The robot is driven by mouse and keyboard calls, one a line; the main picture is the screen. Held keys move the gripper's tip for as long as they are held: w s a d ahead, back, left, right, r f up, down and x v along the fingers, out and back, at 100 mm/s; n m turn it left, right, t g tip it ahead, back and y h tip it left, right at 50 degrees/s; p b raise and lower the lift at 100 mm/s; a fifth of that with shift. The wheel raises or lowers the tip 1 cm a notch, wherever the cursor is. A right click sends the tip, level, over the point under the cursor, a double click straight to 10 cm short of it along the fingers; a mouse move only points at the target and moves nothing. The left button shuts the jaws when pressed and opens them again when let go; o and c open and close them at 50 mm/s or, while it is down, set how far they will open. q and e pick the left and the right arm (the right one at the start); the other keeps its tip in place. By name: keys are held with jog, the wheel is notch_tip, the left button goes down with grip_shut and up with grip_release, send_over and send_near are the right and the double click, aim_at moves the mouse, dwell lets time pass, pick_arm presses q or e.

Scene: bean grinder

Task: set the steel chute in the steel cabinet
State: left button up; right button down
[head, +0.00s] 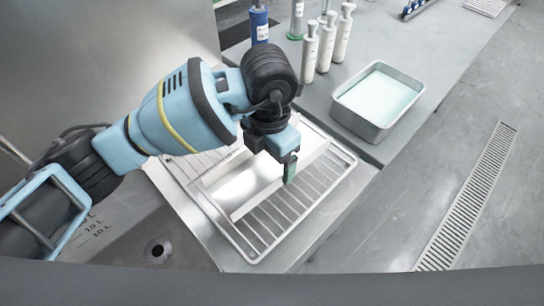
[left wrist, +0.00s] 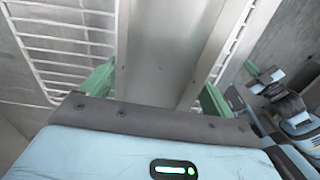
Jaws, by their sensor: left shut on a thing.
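The steel chute (head: 240,188) is a shiny, shallow channel with raised side edges. It lies on or just above a wire rack in the middle of the head view; I cannot tell if it touches. My left gripper (head: 289,170) is shut on the chute, with green fingers. In the left wrist view the chute (left wrist: 165,45) runs away between the two fingers of my left gripper (left wrist: 156,90). The arm hides part of the chute in the head view. I cannot make out the steel cabinet for certain; a large plain steel face (head: 105,50) stands at the upper left.
The wire rack (head: 250,248) sits on a steel counter. A marked basin with a drain (head: 158,250) is at lower left. Open floor with a grating lies right.

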aim_at(272, 160)
pick_arm(q)
jog(key=shift+w+r, duration=0.1)
jog(key=shift+w+d, duration=0.15)
jog(key=shift+w, duration=0.15)
jog(key=shift+w+d+f, duration=0.1)
jog(key=shift+w+f, duration=0.1)
jog(key=shift+f, duration=0.3)
jog(key=shift+w+f, duration=0.2)
jog(key=shift+f, duration=0.95)
jog(key=shift+f, duration=0.1)
jog(key=o, duration=1.1)
jog(key=shift+c, duration=0.2)
jog(key=shift+f, duration=0.15)
